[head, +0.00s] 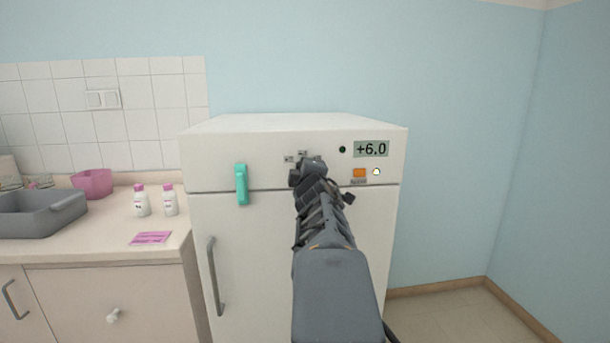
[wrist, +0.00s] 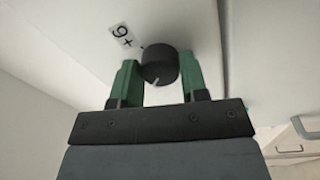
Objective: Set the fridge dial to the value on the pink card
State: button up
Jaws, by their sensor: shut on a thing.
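My gripper (wrist: 160,82) has its green fingers on both sides of the dark round fridge dial (wrist: 158,66) and is shut on it. A pale pointer line shows on the dial's edge. A printed label beside it shows a plus sign and one digit, upside down in the wrist view. In the head view my gripper (head: 306,168) is at the upper front of the white fridge (head: 255,240) and hides the dial. The display (head: 371,149) reads +6.0. The pink card (head: 151,238) lies flat on the counter; its writing is too small to read.
On the fridge front are a teal clip-like piece (head: 241,185), an orange square (head: 359,173), a small light (head: 376,172) and a door handle (head: 215,277). Two white bottles (head: 141,201) (head: 169,200), a pink tub (head: 92,183) and a grey basin (head: 38,218) stand left.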

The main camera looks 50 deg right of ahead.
jog(key=shift+n, duration=2)
jog(key=o, duration=0.9)
